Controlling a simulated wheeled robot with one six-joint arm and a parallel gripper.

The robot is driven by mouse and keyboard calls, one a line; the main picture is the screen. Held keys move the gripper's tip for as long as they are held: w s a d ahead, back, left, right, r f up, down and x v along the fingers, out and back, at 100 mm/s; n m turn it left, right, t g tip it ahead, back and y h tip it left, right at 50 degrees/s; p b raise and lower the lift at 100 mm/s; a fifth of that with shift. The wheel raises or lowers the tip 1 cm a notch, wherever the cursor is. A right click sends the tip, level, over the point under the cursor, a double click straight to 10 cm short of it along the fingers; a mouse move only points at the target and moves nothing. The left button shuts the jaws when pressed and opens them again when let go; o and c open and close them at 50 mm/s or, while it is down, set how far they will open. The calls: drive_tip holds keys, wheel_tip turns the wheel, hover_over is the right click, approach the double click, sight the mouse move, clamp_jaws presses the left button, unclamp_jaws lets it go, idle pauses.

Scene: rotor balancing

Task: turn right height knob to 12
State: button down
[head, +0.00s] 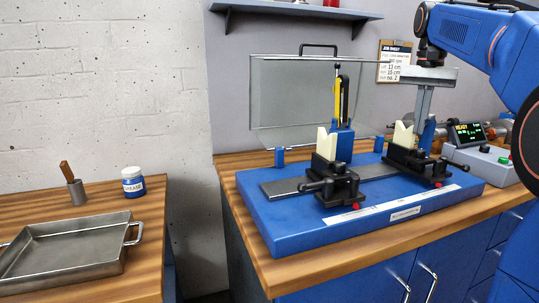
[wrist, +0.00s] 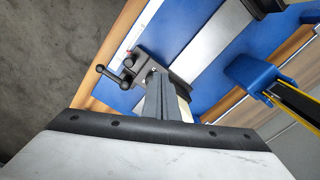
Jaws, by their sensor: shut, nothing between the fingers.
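The right support (head: 418,165) stands on the blue machine base (head: 290,223), with a cream V-block (head: 402,137), a blue post (head: 429,133) and a black clamp with levers and knobs. Which knob sets its height, and its reading, I cannot tell. My gripper (head: 422,140) points down over this support, fingers shut and empty. In the wrist view my shut gripper (wrist: 163,85) reaches over the black clamp (wrist: 150,66), whose ball-ended handle (wrist: 101,69) shows beside it. The fingertips overlap the support, so contact is unclear.
The left support (head: 330,170) stands on the same base, with a yellow-and-black upright (head: 340,95). A clear guard (head: 285,95) stands behind. A READY display (head: 467,133) is at right. A metal tray (head: 75,250) and grease jar (head: 133,182) are on the left bench.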

drive_tip(key=shift+s+d+f, duration=0.2)
drive_tip(key=shift+d+f, duration=0.15)
drive_tip(key=shift+f, duration=0.65)
drive_tip(key=shift+s+d+f, duration=0.25)
drive_tip(key=shift+d+f, duration=0.15)
drive_tip(key=shift+f, duration=0.65)
drive_tip(key=shift+s+d+f, duration=0.2)
drive_tip(key=shift+d+f, duration=0.15)
drive_tip(key=shift+f, duration=0.65)
drive_tip(key=shift+w+a, duration=0.85)
drive_tip(key=shift+s+a, duration=0.15)
drive_tip(key=shift+a, duration=0.15)
wheel_tip(320, 180, up, 6)
idle(0.4)
